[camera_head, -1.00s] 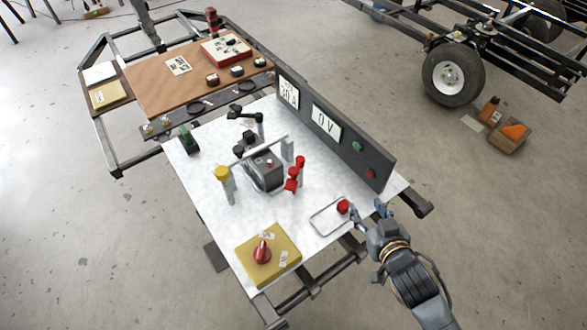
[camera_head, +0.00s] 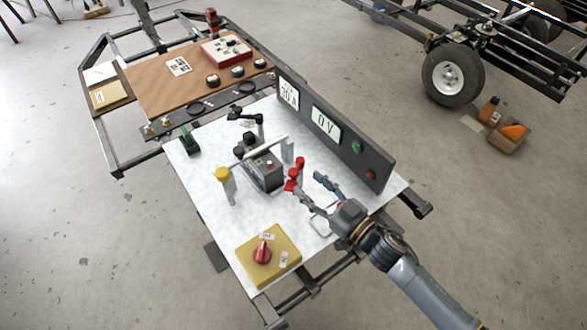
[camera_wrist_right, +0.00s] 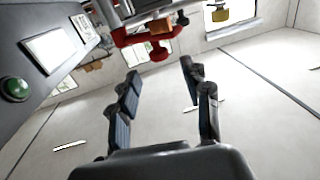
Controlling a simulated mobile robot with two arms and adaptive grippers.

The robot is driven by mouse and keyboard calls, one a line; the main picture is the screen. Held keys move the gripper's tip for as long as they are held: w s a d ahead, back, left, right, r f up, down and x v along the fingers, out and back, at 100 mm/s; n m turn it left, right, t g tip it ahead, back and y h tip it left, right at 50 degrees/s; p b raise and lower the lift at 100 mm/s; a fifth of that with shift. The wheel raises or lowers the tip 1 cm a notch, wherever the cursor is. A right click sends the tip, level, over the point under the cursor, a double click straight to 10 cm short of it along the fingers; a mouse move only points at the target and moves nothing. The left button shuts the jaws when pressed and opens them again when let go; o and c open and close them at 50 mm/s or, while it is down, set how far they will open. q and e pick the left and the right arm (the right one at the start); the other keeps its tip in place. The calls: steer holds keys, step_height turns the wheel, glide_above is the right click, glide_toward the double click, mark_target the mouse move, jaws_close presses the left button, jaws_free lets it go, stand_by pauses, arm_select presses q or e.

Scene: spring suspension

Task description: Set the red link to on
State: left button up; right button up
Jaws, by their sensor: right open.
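The red link (camera_head: 291,184) is a small red part with knobs on the white tabletop, right of the grey block in the head view. Whether it is on or off I cannot tell. It also shows as a red bar with a knob at the top of the right wrist view (camera_wrist_right: 158,53), beyond the fingertips. My right gripper (camera_head: 309,188) is open and empty, with its fingers just to the right of the red link. In the right wrist view the two fingers (camera_wrist_right: 160,70) stand wide apart. My left gripper is not in view.
A dark panel (camera_head: 345,150) with two displays, a green button (camera_head: 357,146) and a red button (camera_head: 370,175) stands behind. A yellow box with a red knob (camera_head: 262,252) is at the front. A yellow-topped post (camera_head: 222,174) stands left. A wire loop (camera_head: 319,226) lies partly under my arm.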

mark_target(297, 175)
steer(key=x, duration=0.6)
steer(key=shift+w+a, duration=0.25)
steer(key=shift+w, duration=0.05)
jaws_close()
steer(key=shift+f, duration=0.1)
